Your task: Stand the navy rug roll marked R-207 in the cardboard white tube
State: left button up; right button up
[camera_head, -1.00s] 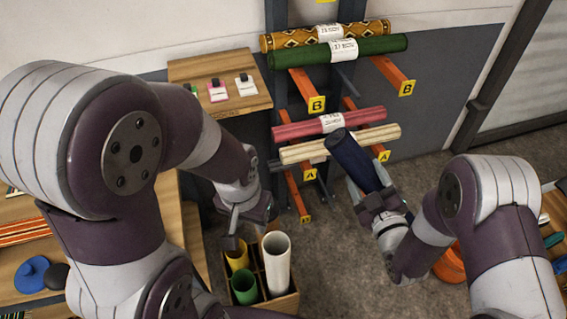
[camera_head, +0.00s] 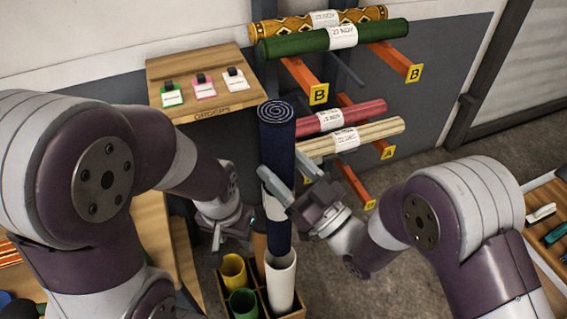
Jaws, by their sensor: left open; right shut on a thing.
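The navy rug roll (camera_head: 277,135) stands about upright, its spiral end facing up. A white label band shows partly on its middle; the marking is not readable. My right gripper (camera_head: 280,192) is shut on the roll around its middle, coming from the right. The roll's lower end meets the mouth of the white tube (camera_head: 281,285); I cannot tell how far inside it is. The white tube stands in a divided box (camera_head: 262,291). My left gripper (camera_head: 234,236) is open and empty, just left of the roll and above the box.
A yellow tube (camera_head: 233,268) and a green tube (camera_head: 243,302) stand in the same box. Behind, rack arms hold a green roll (camera_head: 300,43), a patterned roll, a red roll and a cream roll (camera_head: 365,134). A wooden orders shelf (camera_head: 205,110) is at upper left.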

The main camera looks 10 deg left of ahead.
aim_at(286, 253)
notch_tip(286, 253, down, 31)
jog(key=b, duration=2.7)
jog(key=shift+f+b, duration=0.15)
jog(key=shift+b, duration=0.25)
jog(key=o, duration=1.5)
jog(key=shift+o, duration=0.2)
jog(key=shift+f, duration=0.1)
jog(key=shift+s+d+f, duration=0.1)
jog(key=shift+s+d, duration=0.05)
jog(key=shift+d, duration=0.15)
jog(key=v, duration=1.2)
jog(key=shift+b, duration=0.4)
